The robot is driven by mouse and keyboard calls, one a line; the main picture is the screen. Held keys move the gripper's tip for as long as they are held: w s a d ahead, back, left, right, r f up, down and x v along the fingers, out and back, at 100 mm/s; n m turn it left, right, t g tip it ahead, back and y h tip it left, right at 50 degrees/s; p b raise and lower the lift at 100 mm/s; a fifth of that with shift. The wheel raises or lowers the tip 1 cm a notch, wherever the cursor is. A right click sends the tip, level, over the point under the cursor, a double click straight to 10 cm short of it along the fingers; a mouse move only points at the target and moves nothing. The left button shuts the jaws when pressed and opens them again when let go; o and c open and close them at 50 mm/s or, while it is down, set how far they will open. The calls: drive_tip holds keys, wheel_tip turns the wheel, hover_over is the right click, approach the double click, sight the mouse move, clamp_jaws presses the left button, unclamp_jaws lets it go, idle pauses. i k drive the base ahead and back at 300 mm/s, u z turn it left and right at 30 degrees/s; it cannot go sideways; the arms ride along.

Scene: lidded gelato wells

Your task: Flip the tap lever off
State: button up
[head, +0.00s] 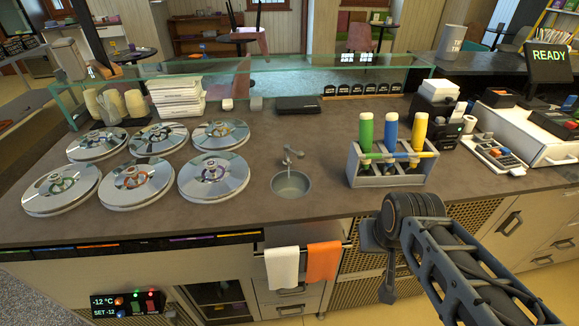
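A small metal tap (290,157) stands at the back rim of a round steel basin (291,184) set into the brown counter. The short lever on top of the tap is too small to tell its exact position. I cannot make out whether water runs from the spout. My arm reaches in from the lower right, with a large dark joint in front of the counter's front edge, apart from the tap. The fingers of my gripper cannot be made out in the head view.
Several lidded wells (213,178) lie left of the basin. A grey rack (384,178) with green, blue and yellow bottles stands to its right. A glass screen (300,68) runs along the back. White (281,267) and orange (323,262) towels hang in front. Counter around the basin is clear.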

sight(300, 154)
drive_tip(key=k, duration=0.7)
drive_tip(key=u, duration=2.05)
drive_tip(key=i, duration=1.15)
drive_tip(key=z, duration=2.1)
drive_tip(key=i, duration=0.5)
